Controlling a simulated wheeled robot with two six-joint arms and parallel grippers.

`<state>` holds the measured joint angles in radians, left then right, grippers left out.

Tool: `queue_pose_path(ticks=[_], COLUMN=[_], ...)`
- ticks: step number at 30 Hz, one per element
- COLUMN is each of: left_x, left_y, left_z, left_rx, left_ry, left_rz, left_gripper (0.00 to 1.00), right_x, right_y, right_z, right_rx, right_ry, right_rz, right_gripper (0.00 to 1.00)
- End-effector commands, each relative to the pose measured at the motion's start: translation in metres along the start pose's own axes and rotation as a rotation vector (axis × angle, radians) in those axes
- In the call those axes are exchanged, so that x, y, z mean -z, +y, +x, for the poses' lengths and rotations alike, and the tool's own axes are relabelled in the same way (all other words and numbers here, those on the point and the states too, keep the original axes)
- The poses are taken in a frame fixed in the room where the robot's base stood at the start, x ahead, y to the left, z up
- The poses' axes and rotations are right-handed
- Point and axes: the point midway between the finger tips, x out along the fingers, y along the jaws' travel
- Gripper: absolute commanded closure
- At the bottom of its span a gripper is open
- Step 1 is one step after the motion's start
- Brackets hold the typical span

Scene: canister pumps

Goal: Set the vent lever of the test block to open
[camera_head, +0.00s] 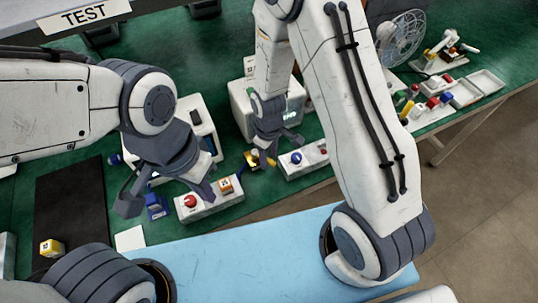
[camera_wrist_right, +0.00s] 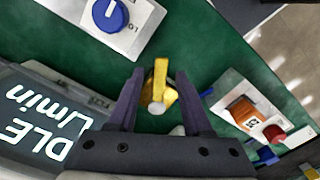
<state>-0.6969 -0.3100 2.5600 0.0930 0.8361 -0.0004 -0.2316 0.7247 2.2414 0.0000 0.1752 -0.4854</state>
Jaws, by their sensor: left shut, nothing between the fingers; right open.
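A brass-yellow block with a flat lever (camera_wrist_right: 160,75), which looks like the test block's vent lever, sits between the fingers of my right gripper (camera_wrist_right: 158,84) in the wrist view. The lever points up in that picture. The fingers are open, one on each side; I cannot tell whether either touches it. In the head view the brass part (camera_head: 253,160) is small and partly hidden by my right gripper (camera_head: 271,147). Its lever setting is too small to read there. My left gripper (camera_head: 168,188) is shut and empty, above the green bench near a white button box.
The white box (camera_head: 212,203) carries a red button and an orange block. Another white box (camera_head: 303,160) has a blue knob. A display unit (camera_wrist_right: 45,125) stands close to my right gripper. A blue part (camera_head: 156,207) lies below my left gripper. A light-blue surface (camera_head: 240,262) is clear in front.

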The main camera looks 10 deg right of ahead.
Motion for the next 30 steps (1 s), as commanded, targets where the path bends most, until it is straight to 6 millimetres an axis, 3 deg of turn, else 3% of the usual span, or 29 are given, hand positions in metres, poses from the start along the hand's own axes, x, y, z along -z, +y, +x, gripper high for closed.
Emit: queue_pose_path(ticks=[2, 6, 30], left_x=[0.0, 0.0, 0.0], left_y=[0.0, 0.0, 0.0], left_z=[0.0, 0.0, -0.0001], left_rx=[0.0, 0.0, 0.0], left_ry=[0.0, 0.0, 0.0], left_rz=[0.0, 0.0, 0.0], left_gripper=[1.0, 1.0, 1.0], right_x=[0.0001, 0.0, -0.0004], right_y=[0.0001, 0.0001, 0.0002], right_z=[-0.0002, -0.0003, -0.0008], right_rx=[0.0, 0.0, 0.0], right_ry=[0.0, 0.0, -0.001], right_rz=[0.0, 0.0, 0.001], right_gripper=[0.5, 1.0, 1.0])
